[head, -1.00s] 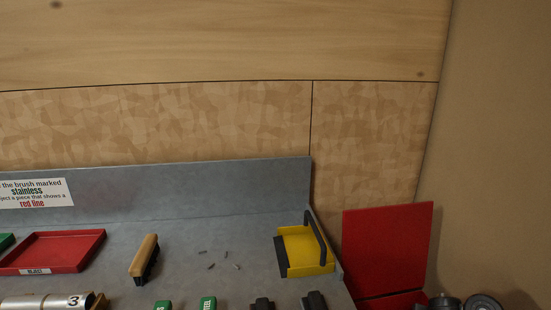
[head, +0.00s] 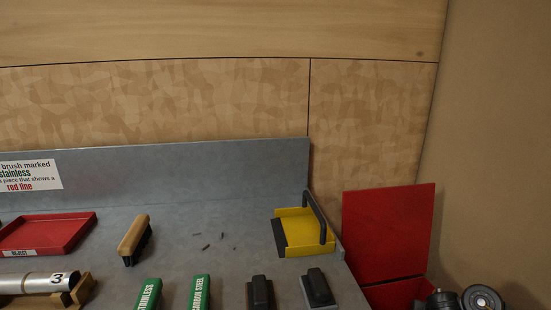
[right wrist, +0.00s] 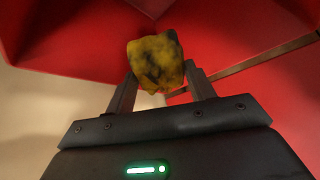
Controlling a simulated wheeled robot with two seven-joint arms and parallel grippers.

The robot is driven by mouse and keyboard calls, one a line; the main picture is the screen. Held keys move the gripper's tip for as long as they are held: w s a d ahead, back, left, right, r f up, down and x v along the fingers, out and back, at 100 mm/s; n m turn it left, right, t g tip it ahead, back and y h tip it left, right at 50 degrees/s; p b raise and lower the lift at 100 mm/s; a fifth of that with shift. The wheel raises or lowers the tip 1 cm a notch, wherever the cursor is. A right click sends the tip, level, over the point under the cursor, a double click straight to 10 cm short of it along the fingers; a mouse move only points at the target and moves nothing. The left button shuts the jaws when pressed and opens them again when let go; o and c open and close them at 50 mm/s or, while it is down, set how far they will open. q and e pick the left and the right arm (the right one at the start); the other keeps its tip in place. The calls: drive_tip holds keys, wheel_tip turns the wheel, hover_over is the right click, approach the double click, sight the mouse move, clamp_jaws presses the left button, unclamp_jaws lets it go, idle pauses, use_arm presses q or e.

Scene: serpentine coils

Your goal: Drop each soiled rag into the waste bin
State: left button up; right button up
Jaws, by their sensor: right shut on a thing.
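My right gripper (right wrist: 160,88) is shut on a yellow rag (right wrist: 155,58) with dark stains, pinched between its fingertips. Red surfaces of the waste bin (right wrist: 260,100) lie behind and around the rag in the right wrist view. I cannot tell whether the rag is above the bin's opening or inside it. In the head view the red bin (head: 398,292) stands just right of the bench, its lid (head: 388,232) raised. Only a grey part of my right arm shows there, at the bottom right. My left gripper is out of view. No other rag is visible.
The grey bench (head: 180,240) holds a red tray (head: 45,233), a wooden-handled brush (head: 134,240), a yellow holder (head: 300,236), green labelled items (head: 200,292), black-handled blocks (head: 318,287) and a metal tube (head: 35,282). The wall stands close behind.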

drive_tip(key=shift+f, duration=0.1)
idle(0.3)
drive_tip(key=o, duration=0.9)
drive_tip(key=shift+o, duration=0.2)
